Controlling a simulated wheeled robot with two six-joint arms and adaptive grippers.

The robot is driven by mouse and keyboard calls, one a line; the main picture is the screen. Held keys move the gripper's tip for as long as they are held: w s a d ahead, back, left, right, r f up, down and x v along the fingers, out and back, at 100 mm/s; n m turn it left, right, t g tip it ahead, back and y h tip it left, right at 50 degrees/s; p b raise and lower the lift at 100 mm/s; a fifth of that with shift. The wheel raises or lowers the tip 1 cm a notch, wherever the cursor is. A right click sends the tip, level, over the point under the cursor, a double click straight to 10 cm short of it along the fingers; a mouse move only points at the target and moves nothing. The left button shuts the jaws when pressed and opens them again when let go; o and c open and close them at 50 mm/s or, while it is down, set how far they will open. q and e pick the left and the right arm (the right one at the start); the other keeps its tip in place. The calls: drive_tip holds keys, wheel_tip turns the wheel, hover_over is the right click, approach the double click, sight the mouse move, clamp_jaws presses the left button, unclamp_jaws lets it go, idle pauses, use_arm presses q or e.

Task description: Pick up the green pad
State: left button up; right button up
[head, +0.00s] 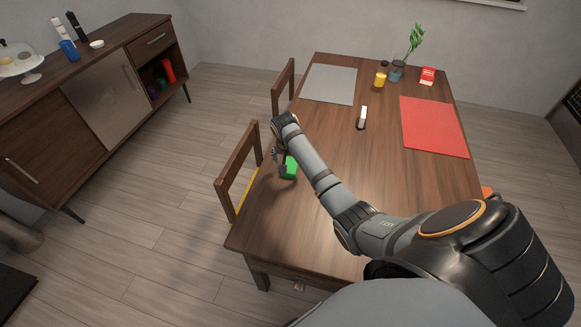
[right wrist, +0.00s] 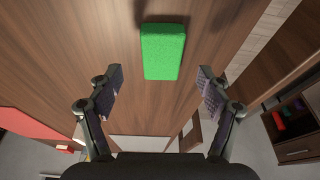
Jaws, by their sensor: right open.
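The green pad (head: 289,168) is a bright green block lying on the wooden table (head: 340,220) near its left edge. In the right wrist view the green pad (right wrist: 162,51) lies ahead of the fingers, centred between their lines. My right gripper (head: 278,158) is right beside the pad in the head view, partly hidden by my own arm. In the right wrist view my right gripper (right wrist: 160,92) is open, with nothing between its fingers. My left gripper is not in view.
Two chairs (head: 238,165) stand at the table's left side, one close to my right gripper. A grey mat (head: 328,84), a red mat (head: 434,127), a white-and-black item (head: 363,117), a yellow jar (head: 381,76) and a vase (head: 396,72) are farther back. The table's near part is clear.

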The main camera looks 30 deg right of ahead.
sight(290, 165)
drive_tip(key=shift+f, duration=0.25)
drive_tip(key=x, duration=0.4)
drive_tip(key=shift+w+d, duration=0.1)
drive_tip(key=shift+w, duration=0.15)
drive_tip(key=shift+f, duration=0.25)
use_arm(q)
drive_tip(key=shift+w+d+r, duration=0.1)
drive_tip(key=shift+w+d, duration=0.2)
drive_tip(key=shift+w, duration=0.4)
use_arm(e)
drive_tip(key=shift+r, duration=0.1)
drive_tip(key=shift+c, duration=0.9)
drive_tip(key=c, duration=0.8)
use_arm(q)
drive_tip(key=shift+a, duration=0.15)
use_arm(e)
drive_tip(key=shift+c, duration=0.3)
